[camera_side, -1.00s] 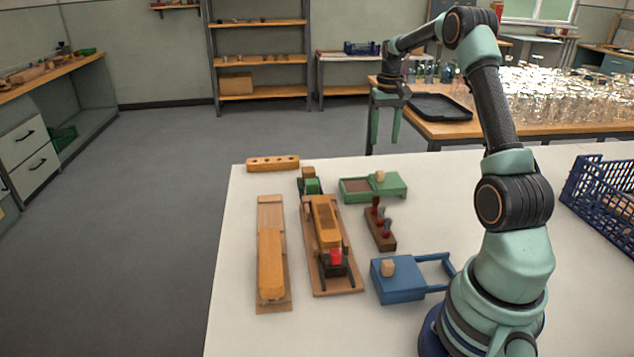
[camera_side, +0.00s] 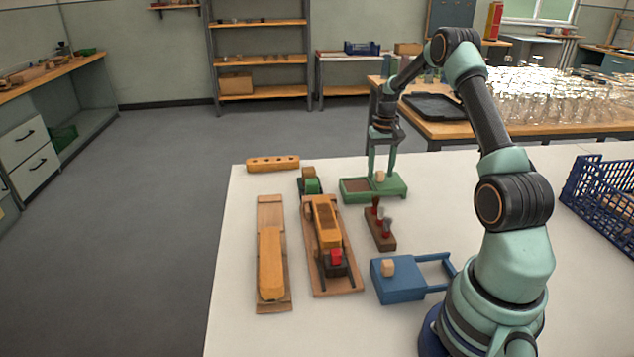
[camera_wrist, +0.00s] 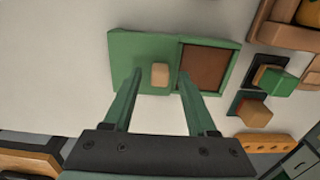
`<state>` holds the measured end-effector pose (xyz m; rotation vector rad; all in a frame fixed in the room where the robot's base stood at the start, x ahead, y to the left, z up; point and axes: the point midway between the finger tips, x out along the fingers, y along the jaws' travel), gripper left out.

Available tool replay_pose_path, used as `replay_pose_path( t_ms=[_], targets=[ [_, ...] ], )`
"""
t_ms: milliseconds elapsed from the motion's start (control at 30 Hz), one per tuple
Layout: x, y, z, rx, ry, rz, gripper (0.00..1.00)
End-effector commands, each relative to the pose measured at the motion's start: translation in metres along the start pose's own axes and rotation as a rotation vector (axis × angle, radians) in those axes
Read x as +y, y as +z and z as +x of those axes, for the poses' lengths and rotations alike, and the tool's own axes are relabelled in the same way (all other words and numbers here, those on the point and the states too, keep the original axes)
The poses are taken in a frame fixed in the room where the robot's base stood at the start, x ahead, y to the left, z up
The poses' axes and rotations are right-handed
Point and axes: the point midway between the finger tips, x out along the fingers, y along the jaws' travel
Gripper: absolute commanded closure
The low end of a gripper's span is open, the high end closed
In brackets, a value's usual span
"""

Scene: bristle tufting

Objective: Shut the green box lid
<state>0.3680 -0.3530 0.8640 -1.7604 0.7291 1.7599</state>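The green box (camera_side: 357,196) stands at the far side of the white table, with its brown inside (camera_wrist: 208,68) partly uncovered. Its green lid (camera_wrist: 125,55) is slid to one side, to the right in the side view, and carries a pale wooden knob (camera_side: 380,176). The knob also shows in the wrist view (camera_wrist: 160,75). My gripper (camera_side: 381,174) points down at the lid with its fingers apart, one on each side of the knob. In the wrist view I see gaps between the fingers and the knob. Whether the tips touch the lid is unclear.
A dark red rack (camera_side: 380,238) with several tools stands close in front of the box. A blue box (camera_side: 400,285) with a knob is nearer. Wooden boards (camera_side: 272,280) lie left.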

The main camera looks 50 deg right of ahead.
Motion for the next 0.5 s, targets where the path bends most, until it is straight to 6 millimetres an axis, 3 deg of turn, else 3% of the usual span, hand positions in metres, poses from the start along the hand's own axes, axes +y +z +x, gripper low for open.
replay_pose_path(
  t_ms=[33, 133, 167, 500],
  targets=[
    [0.0000, 0.0000, -0.0002, 0.000, 0.000, 0.000, 0.58],
    [0.0000, 0.0000, -0.0003, 0.000, 0.000, 0.000, 0.96],
    [0.0000, 0.0000, -0.0003, 0.000, 0.000, 0.000, 1.00],
    [0.0000, -0.0001, -0.0007, 0.000, 0.000, 0.000, 1.00]
  ],
)
